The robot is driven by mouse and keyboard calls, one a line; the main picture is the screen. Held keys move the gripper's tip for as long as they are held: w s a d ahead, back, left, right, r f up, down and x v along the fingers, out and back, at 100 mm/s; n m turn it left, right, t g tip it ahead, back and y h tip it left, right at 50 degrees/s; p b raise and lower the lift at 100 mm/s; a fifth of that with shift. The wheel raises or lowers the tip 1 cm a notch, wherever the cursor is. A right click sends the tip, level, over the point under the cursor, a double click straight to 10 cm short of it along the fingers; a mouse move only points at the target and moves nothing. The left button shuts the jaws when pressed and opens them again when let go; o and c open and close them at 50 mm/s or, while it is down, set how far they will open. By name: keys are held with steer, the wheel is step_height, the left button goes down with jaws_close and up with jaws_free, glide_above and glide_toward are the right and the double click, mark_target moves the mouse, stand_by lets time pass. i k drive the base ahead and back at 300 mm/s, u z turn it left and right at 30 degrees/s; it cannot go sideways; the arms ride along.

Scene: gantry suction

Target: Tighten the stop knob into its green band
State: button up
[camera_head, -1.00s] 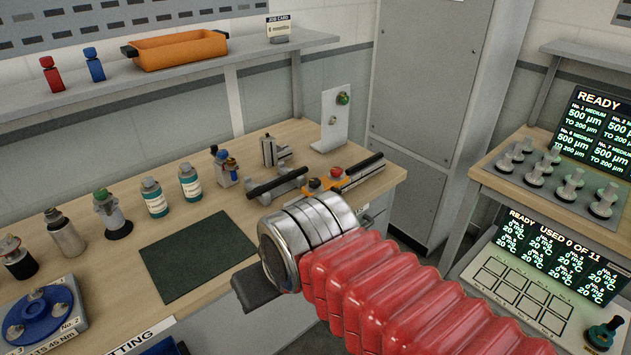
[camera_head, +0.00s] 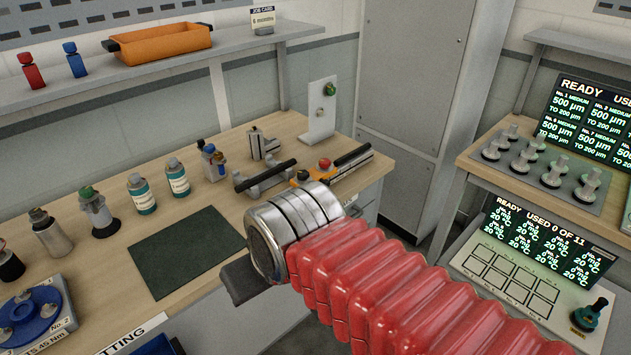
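Which part is the stop knob I cannot tell for sure. A green knob (camera_head: 331,88) sits high on an upright white plate (camera_head: 321,120) at the back right of the bench, with a small pale knob below it. An orange device (camera_head: 309,178) with a red knob (camera_head: 325,163) and a dark knob lies in front of that plate. No green band can be made out. My gripper (camera_head: 245,283) is low in front of the bench, apart from these things. Only a dark finger part shows past my metal wrist and red bellows, so its opening is hidden.
A dark green mat (camera_head: 190,250) lies clear on the bench (camera_head: 225,205). Several bottles and a blue round fixture (camera_head: 30,312) stand at left, with a grey clamp block (camera_head: 262,143) behind. An orange bin (camera_head: 160,45) is on the shelf. Screens and a weight tray (camera_head: 545,172) are at right.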

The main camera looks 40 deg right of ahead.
mark_target(302, 175)
steer(key=k, duration=0.6)
steer(key=u, duration=0.05)
steer(key=i, duration=0.65)
steer(key=z, duration=0.65)
steer(key=i, duration=0.55)
steer(key=z, duration=0.4)
